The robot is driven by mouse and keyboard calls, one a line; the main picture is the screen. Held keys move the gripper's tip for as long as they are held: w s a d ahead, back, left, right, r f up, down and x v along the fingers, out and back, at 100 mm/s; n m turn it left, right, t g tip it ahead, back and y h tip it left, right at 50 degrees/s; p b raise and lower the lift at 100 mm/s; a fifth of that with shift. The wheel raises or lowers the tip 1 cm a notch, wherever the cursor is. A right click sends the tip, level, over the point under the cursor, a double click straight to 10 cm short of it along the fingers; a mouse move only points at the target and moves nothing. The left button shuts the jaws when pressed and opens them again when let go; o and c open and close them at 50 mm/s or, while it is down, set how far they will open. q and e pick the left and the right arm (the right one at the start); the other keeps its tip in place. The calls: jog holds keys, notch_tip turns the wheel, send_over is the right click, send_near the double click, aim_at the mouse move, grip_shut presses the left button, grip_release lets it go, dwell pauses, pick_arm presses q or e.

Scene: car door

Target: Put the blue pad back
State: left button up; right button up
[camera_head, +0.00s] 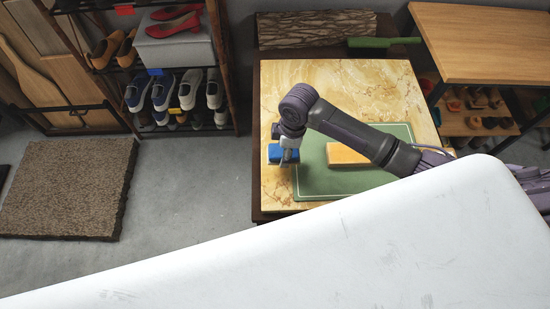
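A small blue pad (275,153) is at the left side of the marble-patterned tabletop (340,75), by the left edge of a green mat (312,182). My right arm reaches in from the right over the mat, and my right gripper (289,156) points down at the blue pad. The fingers are small and partly overlap the pad, so I cannot tell whether they are shut on it or whether the pad touches the table. My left gripper is not in view.
A wooden block (347,154) lies on the green mat. A large white panel (400,245) fills the foreground. A shoe rack (228,70) stands at left, a brown rug (65,190) lies on the floor, and a wooden table (490,45) is at right.

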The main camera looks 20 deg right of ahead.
aim_at(276, 161)
jog(key=shift+w+a+f, duration=0.15)
jog(key=shift+a+f, duration=0.15)
jog(key=shift+a, duration=0.25)
jog(key=shift+w+a+f, duration=0.1)
jog(key=shift+a+f, duration=0.2)
jog(key=shift+a, duration=0.25)
jog(key=shift+a+f, duration=0.1)
jog(key=shift+f, duration=0.15)
notch_tip(276, 161, down, 4)
jog(key=shift+r, duration=0.1)
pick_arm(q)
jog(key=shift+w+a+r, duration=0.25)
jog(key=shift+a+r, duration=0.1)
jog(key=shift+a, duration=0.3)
pick_arm(e)
jog(key=o, duration=1)
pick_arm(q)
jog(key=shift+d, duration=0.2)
